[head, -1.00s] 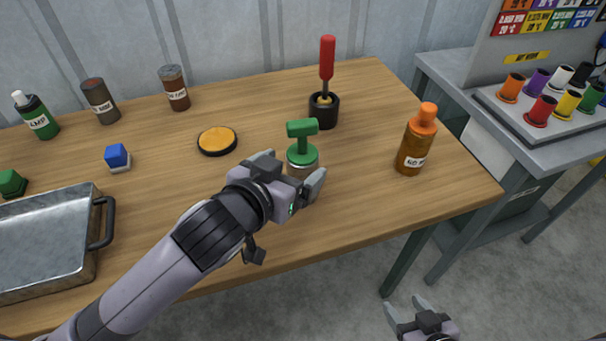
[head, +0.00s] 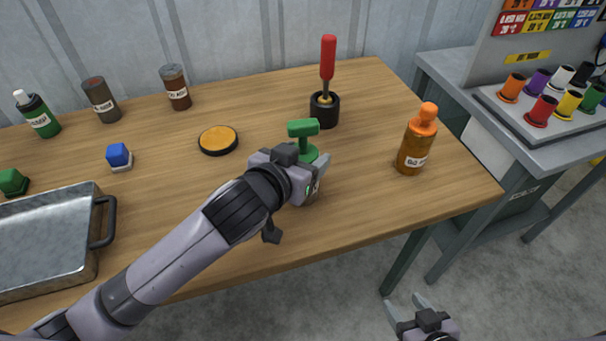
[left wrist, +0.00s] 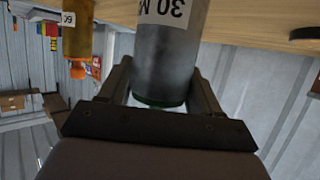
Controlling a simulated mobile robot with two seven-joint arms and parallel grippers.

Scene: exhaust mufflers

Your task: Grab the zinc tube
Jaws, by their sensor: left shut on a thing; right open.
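The zinc tube, a grey metal cylinder with a green T-shaped top (head: 303,128), stands on the wooden table near its front edge. My left gripper (head: 312,182) is shut on it and hides most of its body in the head view. In the left wrist view the grey tube (left wrist: 168,55), with a white label reading "30 M", is between the two fingers of the left gripper (left wrist: 163,88). My right gripper (head: 412,308) is open and empty, below and in front of the table.
An orange bottle (head: 417,142) stands to the right of the tube. A black holder with a red-handled tool (head: 327,60) is behind it. A yellow disc (head: 218,140) lies to the left. A metal tray (head: 45,240) sits at far left. Table surface (head: 370,90) is clear behind the orange bottle.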

